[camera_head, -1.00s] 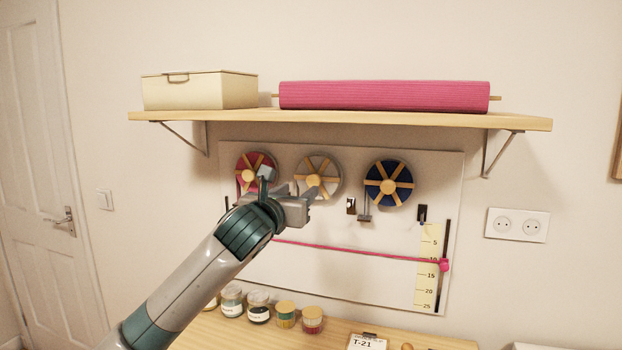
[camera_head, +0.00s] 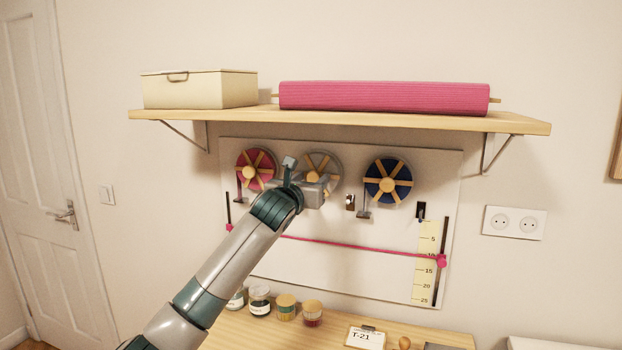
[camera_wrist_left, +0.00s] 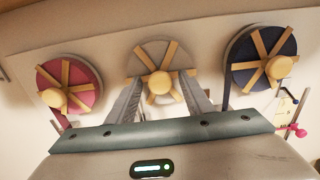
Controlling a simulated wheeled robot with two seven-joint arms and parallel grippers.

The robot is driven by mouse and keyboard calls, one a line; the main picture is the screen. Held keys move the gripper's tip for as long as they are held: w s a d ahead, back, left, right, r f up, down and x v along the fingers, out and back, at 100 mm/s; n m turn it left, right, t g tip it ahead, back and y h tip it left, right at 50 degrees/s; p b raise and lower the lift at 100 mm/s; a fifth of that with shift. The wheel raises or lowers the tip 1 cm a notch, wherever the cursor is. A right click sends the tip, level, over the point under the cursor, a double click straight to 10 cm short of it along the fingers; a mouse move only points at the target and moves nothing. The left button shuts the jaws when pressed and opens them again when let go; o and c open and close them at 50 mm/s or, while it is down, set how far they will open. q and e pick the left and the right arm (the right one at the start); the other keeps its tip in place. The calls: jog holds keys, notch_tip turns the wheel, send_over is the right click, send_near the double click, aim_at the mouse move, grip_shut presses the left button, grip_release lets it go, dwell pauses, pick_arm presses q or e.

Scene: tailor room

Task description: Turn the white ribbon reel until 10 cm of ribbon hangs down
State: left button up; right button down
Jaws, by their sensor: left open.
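The white ribbon reel (camera_head: 322,160) with wooden spokes hangs on the white board, between the pink and blue reels. My left gripper (camera_head: 316,188) is in front of its lower part and hides part of it. In the left wrist view the white reel (camera_wrist_left: 150,53) shows between my open left fingers (camera_wrist_left: 160,84), with its wooden knob (camera_wrist_left: 158,82) in the gap; I cannot tell if the fingers touch it. The white ribbon's hanging end is not clearly visible. A yellow scale (camera_head: 427,275) marked 5 to 25 is at the board's right. My right gripper is not in view.
The pink reel (camera_head: 244,163) and blue reel (camera_head: 377,170) flank the white one closely. A pink cord (camera_head: 360,248) crosses the board below. A shelf (camera_head: 340,118) overhangs the reels. Jars (camera_head: 286,307) and a T-21 card (camera_head: 365,339) stand on the table.

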pick_arm(q)
jog(key=shift+c, duration=0.6)
jog(key=c, duration=0.9)
